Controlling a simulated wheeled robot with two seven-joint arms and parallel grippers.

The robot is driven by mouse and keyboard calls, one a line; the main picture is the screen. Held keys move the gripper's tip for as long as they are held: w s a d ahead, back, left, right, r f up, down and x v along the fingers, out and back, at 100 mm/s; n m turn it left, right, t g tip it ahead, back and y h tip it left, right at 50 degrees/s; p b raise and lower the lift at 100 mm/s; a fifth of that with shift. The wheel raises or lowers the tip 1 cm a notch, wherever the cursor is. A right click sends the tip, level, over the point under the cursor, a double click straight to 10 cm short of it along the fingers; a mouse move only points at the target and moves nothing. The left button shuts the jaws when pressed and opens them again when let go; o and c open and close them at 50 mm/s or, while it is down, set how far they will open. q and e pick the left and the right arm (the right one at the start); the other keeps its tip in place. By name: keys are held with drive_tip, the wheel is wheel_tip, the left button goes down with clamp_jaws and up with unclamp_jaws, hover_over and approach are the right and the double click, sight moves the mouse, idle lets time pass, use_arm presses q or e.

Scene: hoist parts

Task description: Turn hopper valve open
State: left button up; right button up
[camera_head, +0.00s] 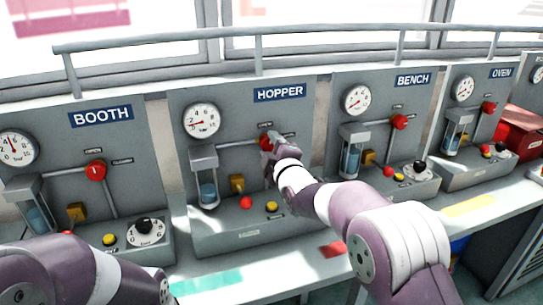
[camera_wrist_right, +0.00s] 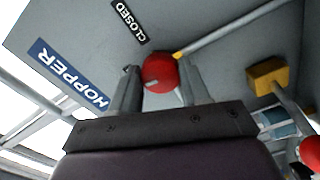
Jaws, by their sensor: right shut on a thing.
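The hopper panel (camera_head: 226,117) stands left of centre in the head view, under its blue HOPPER sign (camera_head: 279,92). Its round red valve knob (camera_head: 264,140) is partly hidden behind my right gripper (camera_head: 271,146). In the right wrist view the red knob (camera_wrist_right: 160,72) sits between the two fingers of my right gripper (camera_wrist_right: 158,85), which is shut on it. A CLOSED label (camera_wrist_right: 130,22) is beside the knob there. My left arm shows at the lower left of the head view; its gripper is out of view.
The booth panel (camera_head: 75,135) stands to the left, and the bench panel (camera_head: 372,105) and oven panel (camera_head: 470,110) to the right, each with a red knob. Red and yellow buttons line the hopper's lower ledge (camera_head: 225,232). A yellow fitting (camera_wrist_right: 267,76) is near the knob.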

drive_tip(key=shift+f+n+b, duration=0.1)
drive_tip(key=shift+n+b, duration=0.55)
drive_tip(key=shift+n, duration=0.35)
drive_tip(key=o, duration=1.1)
drive_tip(key=shift+c, duration=0.2)
drive_tip(key=b+v, duration=0.1)
drive_tip(key=v, duration=1.1)
drive_tip(key=shift+s+b, duration=0.3)
drive_tip(key=shift+s, duration=0.1)
drive_tip(key=shift+d, duration=0.1)
